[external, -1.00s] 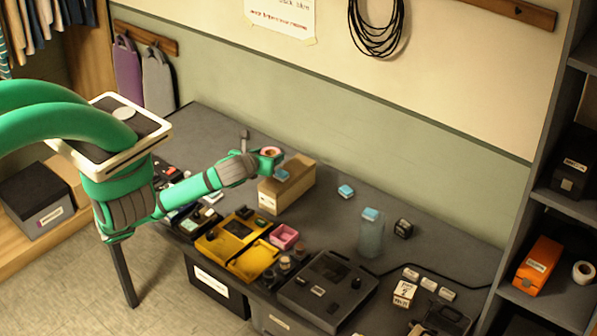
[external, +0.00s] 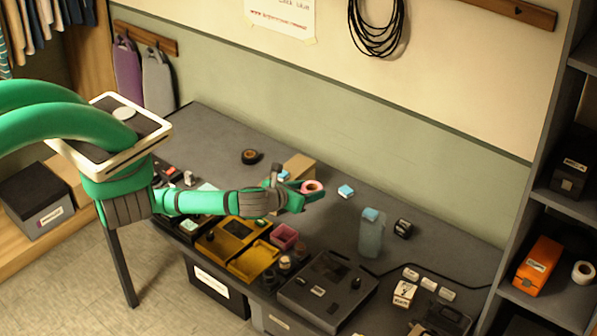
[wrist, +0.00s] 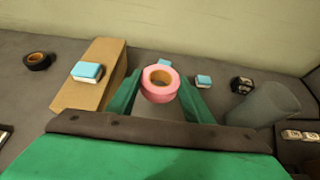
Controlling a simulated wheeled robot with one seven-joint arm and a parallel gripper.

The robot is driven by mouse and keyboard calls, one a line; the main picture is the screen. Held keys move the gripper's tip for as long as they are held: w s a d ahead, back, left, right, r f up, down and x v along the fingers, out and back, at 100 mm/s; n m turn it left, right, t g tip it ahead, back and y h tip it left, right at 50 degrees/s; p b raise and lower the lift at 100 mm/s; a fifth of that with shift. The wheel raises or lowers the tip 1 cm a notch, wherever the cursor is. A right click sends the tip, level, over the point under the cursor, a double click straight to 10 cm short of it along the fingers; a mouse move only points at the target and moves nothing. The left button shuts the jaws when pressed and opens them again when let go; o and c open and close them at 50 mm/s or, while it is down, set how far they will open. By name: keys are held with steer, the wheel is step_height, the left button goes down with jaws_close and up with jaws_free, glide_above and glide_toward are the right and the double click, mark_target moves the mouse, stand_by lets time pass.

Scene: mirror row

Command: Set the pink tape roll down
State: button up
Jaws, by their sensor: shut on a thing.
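The pink tape roll (external: 312,187) is held between the green fingers of my gripper (external: 308,193), above the grey table (external: 222,128). In the wrist view the pink tape roll (wrist: 160,84) sits between the two fingertips (wrist: 160,92), with its tan core facing up toward the camera. My gripper is shut on it. In the external view the arm and gripper hide part of the cardboard box behind them.
The cardboard box (wrist: 91,76) carries a blue-and-white block (wrist: 87,71). A black tape roll (external: 251,156) lies to its left. To the right are a small blue block (external: 346,191), a translucent bottle (external: 371,235) and a dark cube (external: 403,228). Yellow trays (external: 254,260) stand in front.

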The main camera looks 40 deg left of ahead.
glide_above(335, 238)
steer(key=a, duration=0.2)
steer(key=f, duration=0.1)
steer(key=d+y, duration=0.1)
steer(key=d, duration=0.1)
steer(key=shift+n, duration=0.4)
steer(key=shift+a+f, duration=0.1)
steer(key=shift+f, duration=3.9)
steer(key=shift+f, duration=0.25)
